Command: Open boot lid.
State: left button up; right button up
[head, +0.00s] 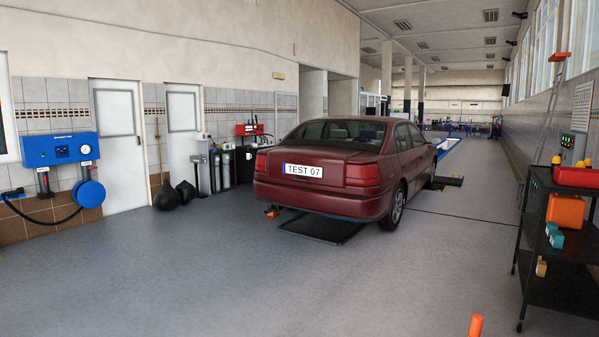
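A dark red sedan (330,172) stands in the middle of the workshop with its rear towards me. Its boot lid (318,160) is shut and carries a white plate (303,171) reading TEST 07. The car is some distance ahead, across open floor. Neither of my grippers shows in the head view.
A black trolley (560,275) with a red box (577,177) and an orange case (565,211) stands at the right. A blue wall unit (60,149) hangs at the left, with black bags (168,196) on the floor. An orange post (475,325) shows at the bottom edge.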

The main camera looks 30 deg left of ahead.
aim_at(318, 165)
jog(key=i+j+u, duration=0.6)
jog(key=i, duration=0.2)
jog(key=i+j+u, duration=0.3)
jog(key=i, duration=0.9)
jog(key=i+u, duration=0.25)
jog(key=i, duration=3.4)
